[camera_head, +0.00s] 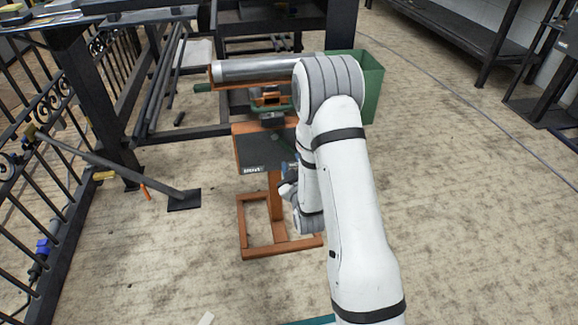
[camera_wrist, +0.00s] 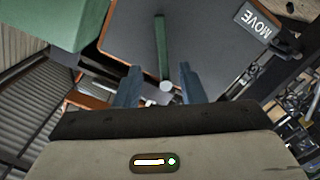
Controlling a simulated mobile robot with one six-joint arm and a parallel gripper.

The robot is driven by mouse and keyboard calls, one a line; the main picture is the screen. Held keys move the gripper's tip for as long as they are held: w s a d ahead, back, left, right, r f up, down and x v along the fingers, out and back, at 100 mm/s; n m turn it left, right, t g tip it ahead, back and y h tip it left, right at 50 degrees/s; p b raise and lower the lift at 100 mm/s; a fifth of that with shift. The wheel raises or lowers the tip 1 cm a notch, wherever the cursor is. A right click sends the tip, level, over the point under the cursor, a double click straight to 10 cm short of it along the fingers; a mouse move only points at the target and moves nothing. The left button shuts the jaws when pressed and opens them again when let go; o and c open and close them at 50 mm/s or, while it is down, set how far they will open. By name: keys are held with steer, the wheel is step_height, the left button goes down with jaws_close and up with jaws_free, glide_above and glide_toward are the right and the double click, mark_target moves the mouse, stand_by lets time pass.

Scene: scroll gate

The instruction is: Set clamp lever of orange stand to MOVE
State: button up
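The orange stand (camera_head: 276,195) is upright on the floor, with an orange frame base and a dark plate at its front. In the wrist view a MOVE label (camera_wrist: 258,20) shows upside down at the upper right of a dark panel (camera_wrist: 200,45). A green lever (camera_wrist: 162,45) with a pale round end (camera_wrist: 165,88) points down between my two blue-grey fingers. My gripper (camera_wrist: 161,85) is open, with a gap on both sides of the lever. My arm hides part of the stand in the head view.
A metal tube (camera_head: 255,70) lies across the top of the stand. A green bin (camera_head: 370,85) stands behind my arm. Black railings (camera_head: 40,170) and a foot plate (camera_head: 184,200) are at the left.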

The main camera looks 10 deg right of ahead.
mark_target(287, 148)
steer(key=w, duration=0.2)
steer(key=w+b, duration=0.1)
steer(key=w, duration=0.2)
steer(key=w+f+b, duration=0.1)
steer(key=w, duration=0.1)
steer(key=shift+w, duration=0.3)
jaws_close()
stand_by(0.4)
steer(key=shift+d, duration=0.1)
